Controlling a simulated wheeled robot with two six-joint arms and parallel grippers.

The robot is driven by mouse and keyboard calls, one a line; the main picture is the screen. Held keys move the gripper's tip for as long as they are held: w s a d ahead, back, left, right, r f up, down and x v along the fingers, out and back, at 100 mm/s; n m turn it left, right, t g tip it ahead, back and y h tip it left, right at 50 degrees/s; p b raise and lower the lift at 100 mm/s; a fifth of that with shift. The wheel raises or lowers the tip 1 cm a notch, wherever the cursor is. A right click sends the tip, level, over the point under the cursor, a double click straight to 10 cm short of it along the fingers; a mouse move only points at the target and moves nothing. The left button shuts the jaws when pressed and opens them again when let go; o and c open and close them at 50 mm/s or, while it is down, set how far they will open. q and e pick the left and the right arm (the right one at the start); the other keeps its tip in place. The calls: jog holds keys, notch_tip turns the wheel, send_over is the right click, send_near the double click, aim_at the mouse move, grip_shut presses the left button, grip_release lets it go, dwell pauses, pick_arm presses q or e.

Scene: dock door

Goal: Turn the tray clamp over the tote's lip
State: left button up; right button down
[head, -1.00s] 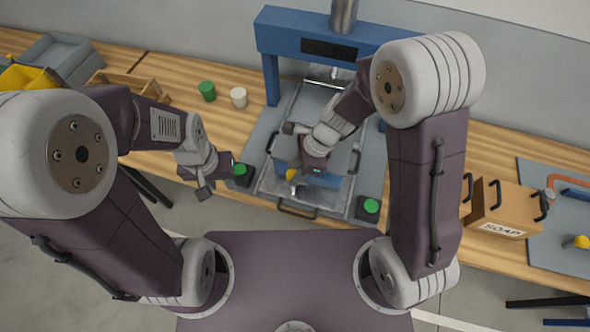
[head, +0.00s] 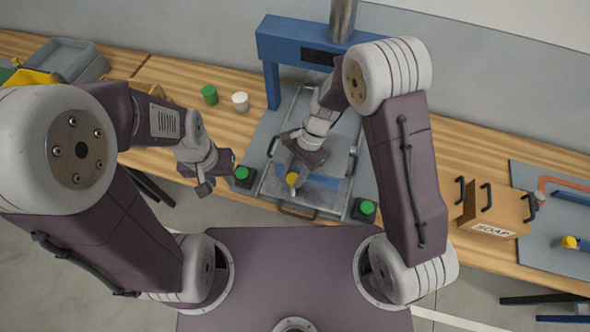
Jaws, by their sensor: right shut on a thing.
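A metal tray (head: 281,193) with a dark front handle lies on the bed of the blue press. A blue tote (head: 322,183) shows on it, mostly hidden by my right arm. The yellow end of the tray clamp (head: 292,179) shows near the tray's front left. My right gripper (head: 297,168) is shut on the tray clamp, right behind that yellow end. The jaws and the rest of the clamp are hidden, so I cannot tell how it sits against the tote's lip. My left gripper (head: 207,184) hangs left of the tray, apart from it; its jaws are unclear.
The blue press frame (head: 268,50) stands over the tray's back. Green buttons (head: 242,173) (head: 367,207) flank the tray's front. Green (head: 209,94) and white (head: 240,101) cylinders stand left. A SOAP box (head: 497,212) stands right. Bins (head: 72,62) fill the far left.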

jog(key=n, duration=0.1)
jog(key=n+p, duration=0.1)
jog(key=shift+w+a+r+n+g+h, duration=0.1)
jog(key=shift+a+r+n+g+h, duration=0.1)
jog(key=shift+n+g+h, duration=0.2)
jog(key=n+h+p, duration=0.1)
jog(key=n, duration=0.1)
jog(key=shift+n, duration=0.4)
jog(key=n+h, duration=0.1)
jog(key=n, duration=0.1)
jog(key=n+h, duration=0.1)
jog(key=n, duration=0.1)
jog(key=shift+a+f+n+g+p, duration=0.1)
jog(key=shift+f+n+g+p, duration=0.05)
jog(key=shift+n+g+p, duration=0.2)
jog(key=shift+n, duration=0.35)
jog(key=c, duration=1.3)
grip_release()
jog(key=shift+w+r, duration=0.15)
jog(key=shift+r, duration=0.1)
jog(key=b+v, duration=0.2)
jog(key=v, duration=0.6)
jog(key=shift+a+r, duration=0.15)
jog(key=shift+r, duration=0.1)
